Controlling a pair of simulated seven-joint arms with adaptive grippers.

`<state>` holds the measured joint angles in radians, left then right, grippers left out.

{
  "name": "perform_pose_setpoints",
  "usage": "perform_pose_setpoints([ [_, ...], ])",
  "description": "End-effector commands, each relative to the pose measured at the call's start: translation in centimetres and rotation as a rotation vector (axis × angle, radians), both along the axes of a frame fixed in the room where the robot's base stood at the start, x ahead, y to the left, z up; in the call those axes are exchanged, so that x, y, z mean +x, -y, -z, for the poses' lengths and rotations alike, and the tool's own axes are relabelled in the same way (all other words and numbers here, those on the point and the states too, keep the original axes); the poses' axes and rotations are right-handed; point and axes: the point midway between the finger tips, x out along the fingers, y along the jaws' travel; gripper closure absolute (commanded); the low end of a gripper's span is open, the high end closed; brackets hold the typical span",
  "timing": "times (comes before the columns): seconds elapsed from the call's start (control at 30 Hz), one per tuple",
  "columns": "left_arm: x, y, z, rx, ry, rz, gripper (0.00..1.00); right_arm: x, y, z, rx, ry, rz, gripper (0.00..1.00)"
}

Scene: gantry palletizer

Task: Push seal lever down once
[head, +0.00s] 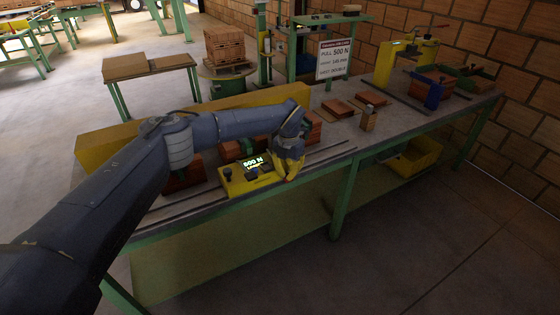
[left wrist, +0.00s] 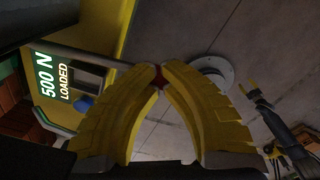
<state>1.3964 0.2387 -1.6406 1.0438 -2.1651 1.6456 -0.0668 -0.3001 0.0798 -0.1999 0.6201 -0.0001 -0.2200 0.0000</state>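A yellow tool box (head: 236,181) with a lit 500 N display (head: 253,163) sits near the front edge of the bench. In the left wrist view its display (left wrist: 54,78) reads 500 N LOADED. A metal lever rod (left wrist: 95,57) runs from the box to a red knob (left wrist: 158,78). My left gripper (head: 290,176) is at the box's right end. In the left wrist view its yellow fingers (left wrist: 159,72) come together at the red knob, which shows between the tips. The knob is hidden in the head view.
A sign (head: 334,59) reading PULL 500 N stands at the back of the bench (head: 385,130). A yellow press with a red handle (head: 384,66) is at the far right. A dark arm-like part with yellow prongs (left wrist: 248,88) shows small in the left wrist view.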

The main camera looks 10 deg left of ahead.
Motion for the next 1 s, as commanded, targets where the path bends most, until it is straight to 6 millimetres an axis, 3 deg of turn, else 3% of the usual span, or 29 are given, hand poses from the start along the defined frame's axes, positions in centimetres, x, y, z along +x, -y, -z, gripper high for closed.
perform_pose_setpoints([
  [0.03, -0.9, -0.4, 1.5, 0.011, -0.028, -0.005, 1.00, 0.0, 0.0, 0.0, 0.000, 0.000, 0.000, 0.56],
  [0.27, -0.9, -0.5, 1.3, 0.011, -0.029, -0.007, 1.00, 0.0, 0.0, 0.0, 0.000, 0.000, 0.000, 0.56],
  [1.0, -0.9, -0.5, -6.5, 0.007, -0.018, -0.003, 1.00, 0.0, 0.0, 0.0, 0.000, 0.000, 0.000, 0.56],
])
